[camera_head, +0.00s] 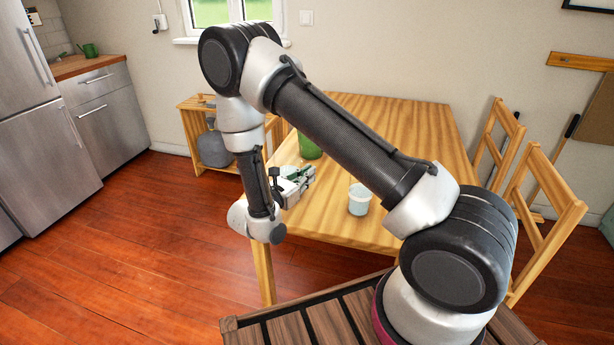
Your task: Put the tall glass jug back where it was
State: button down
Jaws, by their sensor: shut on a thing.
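My gripper (306,176) is over the left part of the wooden table, its fingers pointing right. It is shut on a small visible bit of a pale, glassy thing (288,171), mostly hidden by the gripper and my arm. I cannot tell whether this is the tall glass jug. A green vessel (310,149) shows just beyond the gripper, its upper part hidden behind my arm. I cannot make out its full shape. A pale, bluish cup or tumbler (359,200) stands upright on the table, to the right of the gripper and apart from it.
The wooden table (410,125) has free room at its back and right. Chairs (545,200) stand along its right side. A low wooden shelf (190,125) holding a grey round item (213,150) is behind left. Steel-fronted cabinets (105,115) and a fridge (45,130) stand left.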

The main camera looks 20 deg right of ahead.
jog(key=c, duration=1.6)
grip_release()
jog(key=shift+f, duration=0.1)
jog(key=shift+c, duration=0.2)
